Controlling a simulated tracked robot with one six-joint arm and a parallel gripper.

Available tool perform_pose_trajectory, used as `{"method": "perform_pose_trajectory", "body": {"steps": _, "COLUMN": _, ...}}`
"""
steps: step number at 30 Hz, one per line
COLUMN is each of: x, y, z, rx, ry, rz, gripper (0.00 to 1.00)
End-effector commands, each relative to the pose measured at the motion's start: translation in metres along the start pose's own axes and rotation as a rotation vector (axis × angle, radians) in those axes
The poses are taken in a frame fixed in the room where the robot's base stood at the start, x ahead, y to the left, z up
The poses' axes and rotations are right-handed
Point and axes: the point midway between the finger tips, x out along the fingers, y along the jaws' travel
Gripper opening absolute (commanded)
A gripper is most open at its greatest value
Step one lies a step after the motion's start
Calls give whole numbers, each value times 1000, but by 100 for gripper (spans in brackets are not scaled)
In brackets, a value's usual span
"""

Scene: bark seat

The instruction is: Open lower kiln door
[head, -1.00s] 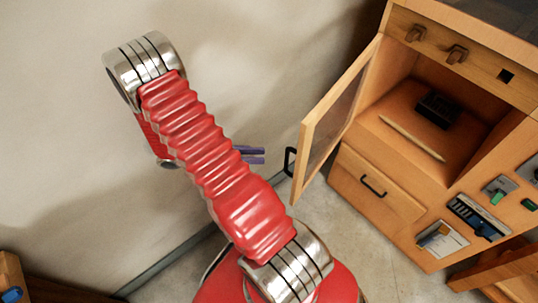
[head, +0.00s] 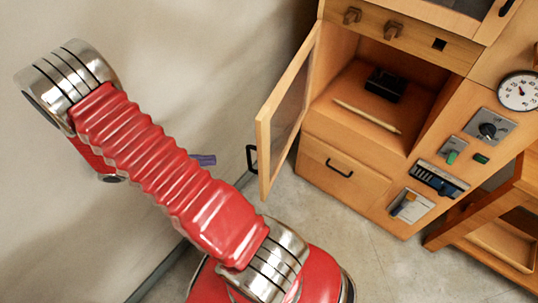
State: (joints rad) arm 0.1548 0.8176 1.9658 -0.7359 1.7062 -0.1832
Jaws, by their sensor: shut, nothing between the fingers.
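The lower kiln door (head: 290,112), a wood-framed glass panel, stands swung wide open to the left of the wooden kiln cabinet (head: 455,105). Its black handle (head: 251,159) sits on the door's free edge, on the side towards the wall. My gripper (head: 205,160), with purple fingers, shows just past my red arm, left of the handle and apart from it. The fingers are together and hold nothing; most of the gripper is hidden behind the arm.
Inside the open compartment lie a black block (head: 385,84) and a pale stick (head: 367,117). A closed drawer (head: 343,170) is below. Controls and a dial (head: 518,91) are at right, beside a wooden stand (head: 490,225). A plain wall is at left; bare floor lies in front.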

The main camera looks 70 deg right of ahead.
Motion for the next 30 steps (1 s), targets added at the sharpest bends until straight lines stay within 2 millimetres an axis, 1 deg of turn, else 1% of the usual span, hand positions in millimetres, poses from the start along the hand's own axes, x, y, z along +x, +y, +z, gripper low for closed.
{"method": "perform_pose_trajectory", "body": {"steps": 1, "x": -3, "y": -2, "z": 6, "rx": 14, "ry": 30, "rz": -4, "gripper": 0}}
{"method": "perform_pose_trajectory", "body": {"steps": 14, "x": -26, "y": -24, "z": 43, "rx": 135, "ry": 317, "rz": -60, "gripper": 0}}
{"method": "perform_pose_trajectory", "body": {"steps": 30, "x": -62, "y": -66, "z": 90, "rx": 299, "ry": 765, "rz": -139, "gripper": 0}}
